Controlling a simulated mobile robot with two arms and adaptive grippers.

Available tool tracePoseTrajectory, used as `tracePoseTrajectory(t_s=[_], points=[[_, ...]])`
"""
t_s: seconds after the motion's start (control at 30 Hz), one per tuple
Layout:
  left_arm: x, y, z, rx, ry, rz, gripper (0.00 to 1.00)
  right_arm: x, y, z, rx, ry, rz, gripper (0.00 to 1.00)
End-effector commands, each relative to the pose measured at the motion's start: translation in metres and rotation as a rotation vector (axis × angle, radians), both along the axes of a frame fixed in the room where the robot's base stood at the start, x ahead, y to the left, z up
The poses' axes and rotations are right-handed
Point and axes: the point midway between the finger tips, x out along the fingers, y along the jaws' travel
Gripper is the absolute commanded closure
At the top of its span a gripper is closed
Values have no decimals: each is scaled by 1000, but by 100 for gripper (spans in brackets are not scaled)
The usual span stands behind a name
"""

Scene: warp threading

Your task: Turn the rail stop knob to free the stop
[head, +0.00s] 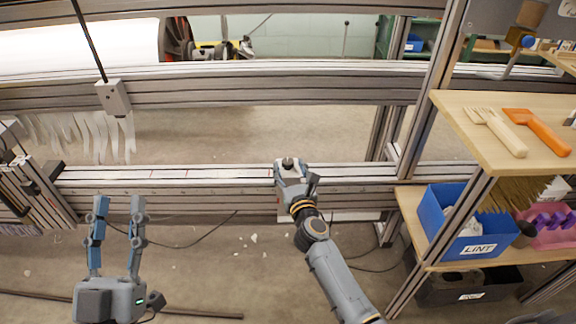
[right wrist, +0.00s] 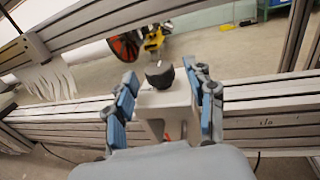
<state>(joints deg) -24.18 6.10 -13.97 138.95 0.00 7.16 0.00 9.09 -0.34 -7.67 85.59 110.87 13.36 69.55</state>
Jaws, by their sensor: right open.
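The rail stop is a light grey block (right wrist: 163,98) on the lower metal rail, with a black knob (right wrist: 159,74) on top. The knob also shows in the head view (head: 288,162), partly covered by my gripper. My right gripper (right wrist: 162,88) is open, with one finger to each side of the stop. The knob stands between and beyond the fingertips, and I see a gap on both sides. My left gripper (head: 119,207) is open and empty at the lower left, in front of the rail.
The lower rail (head: 220,182) runs across the frame, with an upper rail (head: 260,90) behind. White warp strands (head: 85,132) hang at the left. At the right, a wooden shelf (head: 462,105) holds a fork and an orange tool. A blue LINT bin (head: 470,250) stands below.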

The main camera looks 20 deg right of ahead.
Motion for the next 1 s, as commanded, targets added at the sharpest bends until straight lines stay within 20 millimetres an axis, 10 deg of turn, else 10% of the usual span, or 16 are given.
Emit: tracePoseTrajectory(t_s=[0.6,0.9,1.0], points=[[-20,2,25,-51,-175,-9,60,24,-2,0,-1,0,1,45],[-20,2,25,-50,-174,-9,60,24,-2,0,-1,0,1,100],[-20,2,25,-50,-174,-9,60,24,-2,0,-1,0,2,100]])
